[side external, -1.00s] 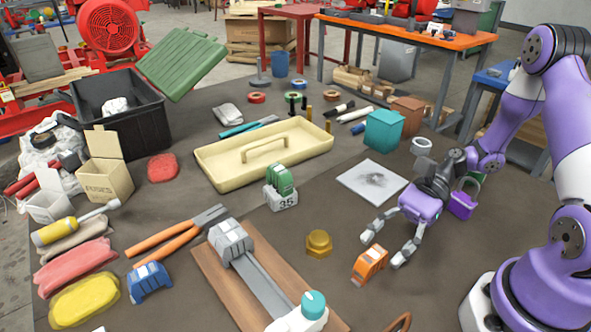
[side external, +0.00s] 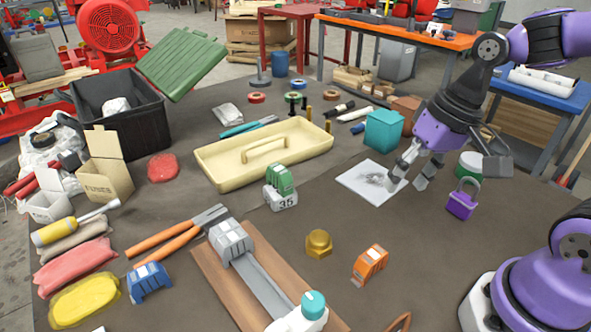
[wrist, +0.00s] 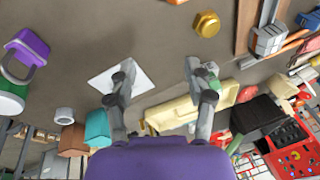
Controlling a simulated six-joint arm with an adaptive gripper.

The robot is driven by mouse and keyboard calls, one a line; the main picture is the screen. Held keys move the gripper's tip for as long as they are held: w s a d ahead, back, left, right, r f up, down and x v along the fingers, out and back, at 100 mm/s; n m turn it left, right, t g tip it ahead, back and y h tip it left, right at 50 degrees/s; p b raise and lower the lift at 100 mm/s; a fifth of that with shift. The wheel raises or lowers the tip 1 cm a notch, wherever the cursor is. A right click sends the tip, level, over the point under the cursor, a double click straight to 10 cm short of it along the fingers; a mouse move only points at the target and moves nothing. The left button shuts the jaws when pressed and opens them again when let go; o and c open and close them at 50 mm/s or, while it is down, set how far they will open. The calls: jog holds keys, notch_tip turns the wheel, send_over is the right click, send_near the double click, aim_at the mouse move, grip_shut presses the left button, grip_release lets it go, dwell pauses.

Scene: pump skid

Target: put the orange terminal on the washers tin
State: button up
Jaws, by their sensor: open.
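The orange terminal (side external: 370,264) stands on the dark bench top, right of the brass hex nut (side external: 319,243). A sliver of orange at the top edge of the wrist view (wrist: 177,2) looks like it. My gripper (side external: 407,180) is open and empty, above the white sheet with a dark smudge (side external: 360,190), behind the terminal and apart from it. In the wrist view its two fingers (wrist: 158,72) are spread with nothing between them. A round green tin (side external: 470,162) stands behind the purple padlock (side external: 462,204); it also shows in the wrist view (wrist: 8,98). No washers label is readable.
A cream tray (side external: 225,175) lies mid-bench. A green terminal on a block marked 35 (side external: 281,190) and a blue terminal (side external: 150,281) stand apart. A teal box (side external: 384,130) is close behind my gripper. Bench between nut and padlock is mostly clear.

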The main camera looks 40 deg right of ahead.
jog(key=shift+o, duration=0.6)
jog(key=r+n+t, duration=0.1)
jog(key=s+r+n+t+h, duration=0.1)
jog(key=r+n+t, duration=0.1)
jog(key=r+n, duration=0.1)
jog(key=shift+s+d+r+h, duration=0.1)
jog(key=shift+s+d+h, duration=0.2)
jog(key=shift+h, duration=0.1)
jog(key=shift+w, duration=0.1)
jog(key=m+g+y, duration=0.6)
jog(key=m+y, duration=0.4)
jog(key=m, duration=0.4)
send_near(359, 273)
jog(key=d, duration=0.3)
jog(key=shift+w+d+f, duration=0.15)
jog(key=shift+w+f, duration=0.1)
jog(key=shift+f, duration=0.1)
jog(key=m+y, duration=0.3)
jog(key=shift+s+d+f+m+t, duration=0.2)
jog(key=shift+s+f+m+t, duration=0.1)
jog(key=shift+s+f, duration=0.1)
jog(key=shift+a+y, duration=0.2)
jog(key=shift+y, duration=0.1)
jog(key=x, duration=1)
jog(key=shift+s+d+f, duration=0.1)
jog(key=shift+f, duration=0.05)
grip_shut()
